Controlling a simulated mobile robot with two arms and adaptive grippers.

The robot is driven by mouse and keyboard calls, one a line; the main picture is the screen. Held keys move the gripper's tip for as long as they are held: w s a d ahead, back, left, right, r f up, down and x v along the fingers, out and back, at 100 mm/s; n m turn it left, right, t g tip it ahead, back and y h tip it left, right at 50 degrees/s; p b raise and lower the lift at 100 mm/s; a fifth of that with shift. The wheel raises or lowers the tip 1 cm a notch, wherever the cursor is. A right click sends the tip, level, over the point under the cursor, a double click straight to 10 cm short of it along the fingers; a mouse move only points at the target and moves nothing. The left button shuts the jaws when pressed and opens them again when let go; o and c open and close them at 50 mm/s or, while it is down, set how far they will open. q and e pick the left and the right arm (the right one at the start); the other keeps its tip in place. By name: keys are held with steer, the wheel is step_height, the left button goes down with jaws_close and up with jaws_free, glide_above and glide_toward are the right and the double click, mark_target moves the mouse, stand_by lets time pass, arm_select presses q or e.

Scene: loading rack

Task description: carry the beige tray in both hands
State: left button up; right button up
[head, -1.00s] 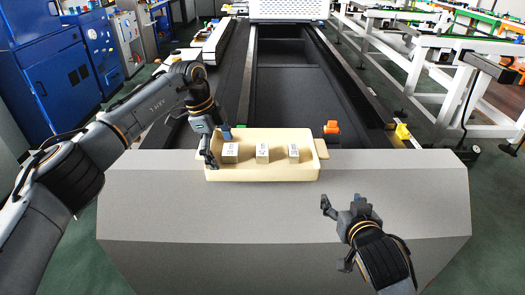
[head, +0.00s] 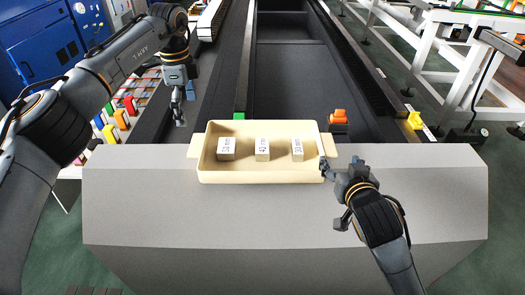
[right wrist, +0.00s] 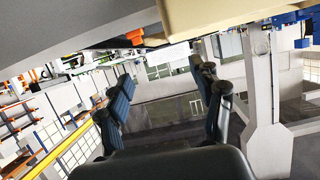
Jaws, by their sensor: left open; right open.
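The beige tray (head: 263,177) sits on the grey block's top in the head view, with a handle at each end and three small labelled boxes (head: 262,150) inside. My left gripper (head: 184,107) is open and empty, up and to the left of the tray's left handle, apart from it. My right gripper (head: 335,194) is open at the tray's right front corner, just below the right handle; one finger overlaps the corner, and I cannot tell if it touches. In the right wrist view, its spread fingers (right wrist: 165,92) have nothing between them, and the tray (right wrist: 215,14) is at the top.
The grey block (head: 285,215) has bare room in front of the tray. Behind it runs a dark rack with rails (head: 290,75). An orange piece (head: 338,117) and a yellow piece (head: 414,120) stand right of the tray, and a green piece (head: 239,116) stands behind it.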

mark_target(195, 143)
arm_select(q)
step_height(195, 143, down, 13)
steer(key=shift+w+f, duration=0.1)
steer(key=shift+f, duration=0.05)
arm_select(e)
steer(key=x, duration=1.3)
steer(key=shift+w+f, duration=0.15)
steer(key=shift+w, duration=0.1)
arm_select(q)
steer(key=c, duration=1)
arm_select(e)
steer(key=c, duration=1)
arm_select(q)
steer(key=shift+c, duration=1.3)
arm_select(e)
jaws_close()
